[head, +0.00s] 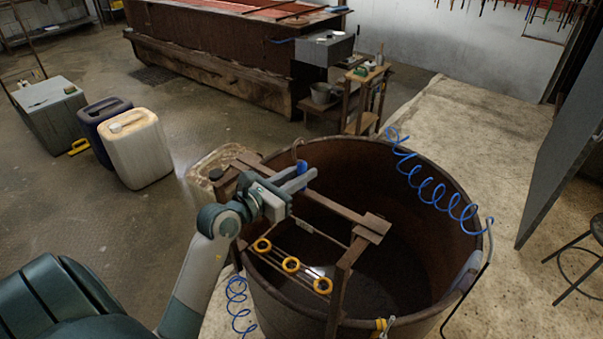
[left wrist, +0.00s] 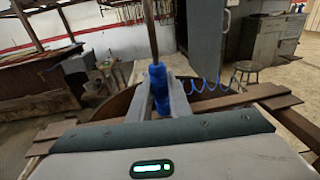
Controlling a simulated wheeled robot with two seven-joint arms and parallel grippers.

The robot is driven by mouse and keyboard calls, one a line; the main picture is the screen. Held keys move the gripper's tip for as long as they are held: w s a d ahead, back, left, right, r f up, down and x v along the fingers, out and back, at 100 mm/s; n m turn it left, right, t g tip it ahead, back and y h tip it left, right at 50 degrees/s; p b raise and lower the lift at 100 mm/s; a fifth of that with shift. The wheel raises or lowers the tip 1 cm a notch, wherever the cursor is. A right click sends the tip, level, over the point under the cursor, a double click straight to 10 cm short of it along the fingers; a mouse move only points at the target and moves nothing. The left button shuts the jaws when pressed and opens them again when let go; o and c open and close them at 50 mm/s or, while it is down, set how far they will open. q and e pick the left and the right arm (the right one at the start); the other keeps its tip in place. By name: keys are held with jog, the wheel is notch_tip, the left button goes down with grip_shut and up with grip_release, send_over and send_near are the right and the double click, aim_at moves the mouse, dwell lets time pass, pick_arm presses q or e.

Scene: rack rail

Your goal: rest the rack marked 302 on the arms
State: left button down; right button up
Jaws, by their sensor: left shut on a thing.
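My left gripper (head: 303,180) is over the tank's near left side, shut on the blue grip of a hooked rod. In the left wrist view the blue grip (left wrist: 158,88) stands between the two fingers, with the rod running up from it. Below the gripper hangs a thin wire rack (head: 318,233) with a small pale tag, too small to read. My right gripper is out of view.
The rack is at a large round rusty tank (head: 440,190) with a dark inside. A coiled blue hose (head: 440,190) hangs along its far right rim. Pale and dark jerrycans (head: 138,148) stand on the floor at left. A stool (head: 580,255) and grey panel (head: 560,150) are at right.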

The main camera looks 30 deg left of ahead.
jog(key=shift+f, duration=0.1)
pick_arm(q)
jog(key=c, duration=1.6)
grip_release()
jog(key=shift+o, duration=0.2)
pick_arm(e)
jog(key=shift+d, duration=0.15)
pick_arm(q)
jog(key=shift+s+f, duration=0.1)
jog(key=shift+f, duration=0.05)
